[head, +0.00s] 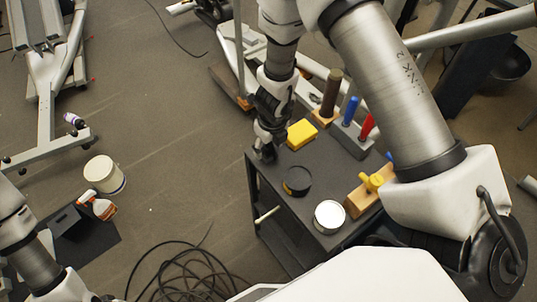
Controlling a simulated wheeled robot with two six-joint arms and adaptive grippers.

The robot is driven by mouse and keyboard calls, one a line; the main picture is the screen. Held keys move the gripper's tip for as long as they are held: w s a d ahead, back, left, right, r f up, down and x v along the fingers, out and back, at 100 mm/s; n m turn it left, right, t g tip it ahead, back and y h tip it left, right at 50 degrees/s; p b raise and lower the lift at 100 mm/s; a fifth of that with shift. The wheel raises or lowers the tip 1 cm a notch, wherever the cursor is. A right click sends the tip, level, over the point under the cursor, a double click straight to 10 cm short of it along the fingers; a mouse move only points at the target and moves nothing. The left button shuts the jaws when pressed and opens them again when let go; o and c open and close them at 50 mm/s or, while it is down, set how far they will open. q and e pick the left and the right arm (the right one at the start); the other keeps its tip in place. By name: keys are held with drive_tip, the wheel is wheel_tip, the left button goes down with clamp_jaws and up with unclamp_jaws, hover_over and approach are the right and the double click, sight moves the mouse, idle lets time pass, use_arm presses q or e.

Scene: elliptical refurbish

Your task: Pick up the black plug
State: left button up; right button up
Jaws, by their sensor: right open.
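My right gripper (266,151) points down at the left back corner of the dark table (271,210). It is open, and its dark fingers are hard to separate from the table behind them. A short, round black object (297,181) sits on the table, in front and to the right of the gripper and apart from it. I cannot tell whether it is the black plug. No other plug shows clearly; one between the fingers would be hard to make out. My left arm shows at the lower left, with its gripper out of view.
A yellow block (301,133) lies close right of the gripper. A white-topped can (329,216), a wooden tool with a yellow knob (362,193) and upright blue (350,110) and red handles stand on the table. Coiled black cable (185,272) lies on the floor.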

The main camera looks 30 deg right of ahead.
drive_tip(key=shift+a+r, duration=0.15)
drive_tip(key=shift+r, duration=0.1)
drive_tip(key=shift+s+a+r, duration=0.1)
drive_tip(key=shift+s, duration=0.15)
drive_tip(key=shift+c, duration=1.4)
clamp_jaws()
